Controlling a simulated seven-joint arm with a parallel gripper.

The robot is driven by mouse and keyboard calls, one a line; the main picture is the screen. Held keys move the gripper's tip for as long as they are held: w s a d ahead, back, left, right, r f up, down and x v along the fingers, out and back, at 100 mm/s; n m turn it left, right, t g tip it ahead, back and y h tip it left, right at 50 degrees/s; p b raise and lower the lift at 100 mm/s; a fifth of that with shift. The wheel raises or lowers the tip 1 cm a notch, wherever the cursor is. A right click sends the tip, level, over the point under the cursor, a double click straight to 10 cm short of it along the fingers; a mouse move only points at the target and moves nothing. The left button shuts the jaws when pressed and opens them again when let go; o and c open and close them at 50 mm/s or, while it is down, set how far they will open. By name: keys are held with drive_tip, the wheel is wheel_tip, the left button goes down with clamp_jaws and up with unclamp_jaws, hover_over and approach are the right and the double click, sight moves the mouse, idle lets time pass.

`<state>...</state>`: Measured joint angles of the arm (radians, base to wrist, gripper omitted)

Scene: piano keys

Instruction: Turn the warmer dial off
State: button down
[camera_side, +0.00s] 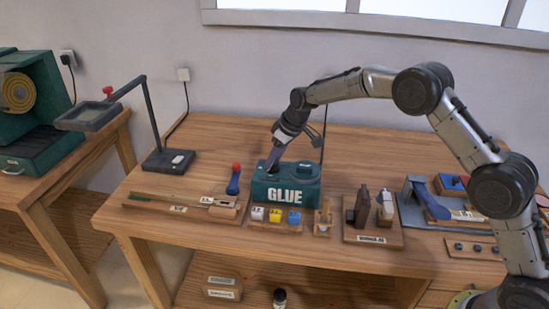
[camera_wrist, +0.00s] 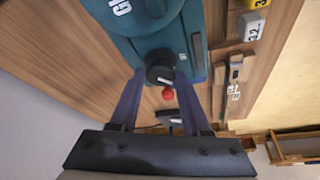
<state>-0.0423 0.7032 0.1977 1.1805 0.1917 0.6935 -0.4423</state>
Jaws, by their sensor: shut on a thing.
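The teal glue warmer (camera_side: 287,190), marked GLUE, stands on the workbench in the side view, and part of it fills the top of the wrist view (camera_wrist: 135,22). Its black round dial (camera_wrist: 160,74) has a pale mark on its face. My gripper (camera_side: 270,167) points down onto the left end of the warmer. In the wrist view its two dark fingers (camera_wrist: 160,80) lie on either side of the dial, closed on it. In the side view the dial is hidden by the fingers.
A wooden stand (camera_side: 372,235) is to the right. A lamp-like stand (camera_side: 167,160) is farther left, with clear bench behind.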

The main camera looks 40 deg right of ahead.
drive_tip(key=n, duration=0.2)
drive_tip(key=n+y, duration=0.1)
drive_tip(key=n, duration=0.1)
drive_tip(key=shift+w+d+n+g+y, duration=0.2)
drive_tip(key=shift+n+g+y, duration=0.1)
drive_tip(key=shift+g, duration=0.1)
drive_tip(key=n, duration=0.2)
drive_tip(key=n+g, duration=0.1)
drive_tip(key=n, duration=0.1)
drive_tip(key=shift+d+n+g+y, duration=0.1)
drive_tip(key=shift+n+g+y, duration=0.2)
drive_tip(key=shift+y, duration=0.1)
drive_tip(key=shift+c, duration=1.9)
unclamp_jaws()
drive_tip(key=shift+r, duration=0.15)
drive_tip(key=v, duration=1.3)
drive_tip(key=shift+d+r, duration=0.2)
drive_tip(key=shift+d, duration=0.05)
drive_tip(key=shift+w, duration=0.1)
